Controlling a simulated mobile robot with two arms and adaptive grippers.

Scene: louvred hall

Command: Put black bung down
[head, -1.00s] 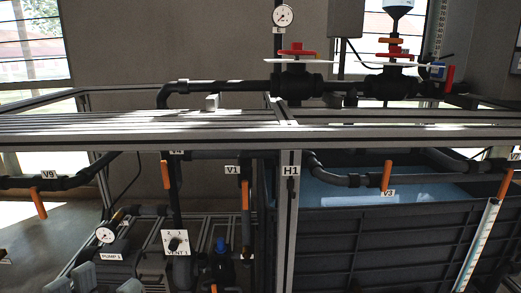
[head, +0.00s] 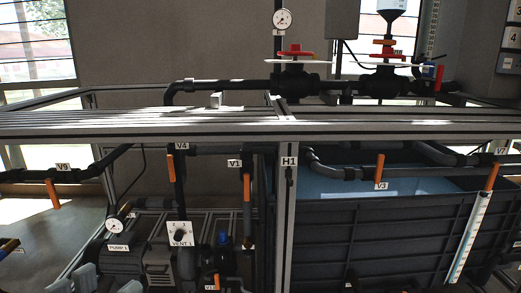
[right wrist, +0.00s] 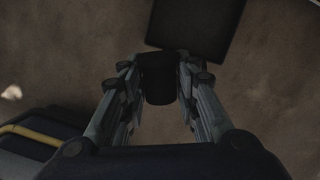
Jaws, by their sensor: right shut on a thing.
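The black bung (right wrist: 158,82) shows in the right wrist view as a short dark cylinder between the fingers of my right gripper (right wrist: 160,68). The gripper is shut on it, with a finger along each side. A dark, square-edged flat thing (right wrist: 205,25) lies beyond the fingertips; I cannot tell whether the bung touches it. The bung cannot be made out in the head view. I cannot identify either gripper with certainty in the head view.
A metal frame (head: 150,131) carries black pipes and red-handled valves. Below it are a pump (head: 124,262), orange-handled valves and a dark-walled tank (head: 375,235) of water. In the right wrist view, a dark object with a yellow bar (right wrist: 30,135) is at lower left; brown floor lies around.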

